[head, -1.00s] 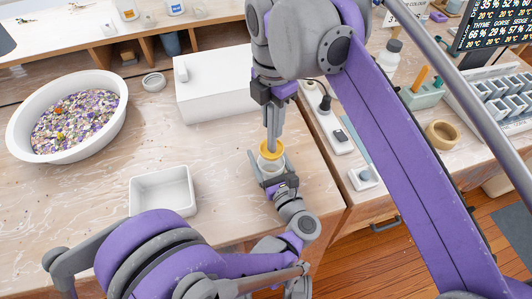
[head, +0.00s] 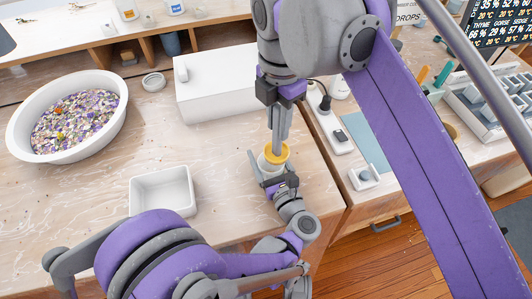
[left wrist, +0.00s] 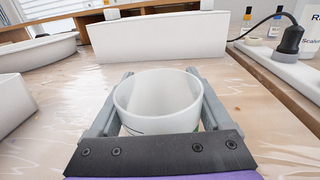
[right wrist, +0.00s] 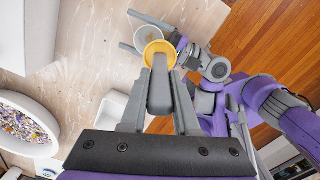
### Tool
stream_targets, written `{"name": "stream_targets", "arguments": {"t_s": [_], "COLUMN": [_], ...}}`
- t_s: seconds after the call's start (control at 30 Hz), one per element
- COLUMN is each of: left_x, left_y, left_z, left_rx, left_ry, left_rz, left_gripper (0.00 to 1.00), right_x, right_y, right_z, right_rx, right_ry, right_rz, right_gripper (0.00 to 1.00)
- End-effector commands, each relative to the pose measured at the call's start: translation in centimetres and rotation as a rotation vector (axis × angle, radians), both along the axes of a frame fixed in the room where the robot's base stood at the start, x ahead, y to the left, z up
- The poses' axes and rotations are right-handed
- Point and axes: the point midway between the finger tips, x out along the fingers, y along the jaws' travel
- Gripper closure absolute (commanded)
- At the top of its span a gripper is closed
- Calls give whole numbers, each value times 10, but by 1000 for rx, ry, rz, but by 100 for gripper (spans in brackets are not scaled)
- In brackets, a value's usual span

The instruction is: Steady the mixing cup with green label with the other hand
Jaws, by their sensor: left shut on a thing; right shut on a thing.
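My right gripper (right wrist: 160,65) covers part of the piece.
A white rectangular tray (head: 162,213) stands left of the cup. A white box (head: 215,100) lies behind, and a large white bowl (head: 14,130) of coloured bits is at far left. A power strip (head: 325,125) runs right of the cup. Clear tabletop lies between bowl and tray.

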Motion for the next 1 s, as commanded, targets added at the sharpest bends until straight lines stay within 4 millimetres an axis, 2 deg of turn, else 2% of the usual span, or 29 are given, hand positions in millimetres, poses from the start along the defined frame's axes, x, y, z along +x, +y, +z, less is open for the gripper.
{"name": "stream_targets", "arguments": {"t_s": [0.63,1.0], "left_x": [0,0], "left_y": [0,0], "left_z": [0,0], "left_rx": [-1,0], "left_ry": [1,1], "left_rz": [0,0], "left_gripper": [84,84], "right_x": [-43,-49], "right_y": [-19,-21], "right_z": [23,27], "right_rx": [0,0], "right_ry": [0,0], "right_rz": [0,0], "right_gripper": [100,100]}}
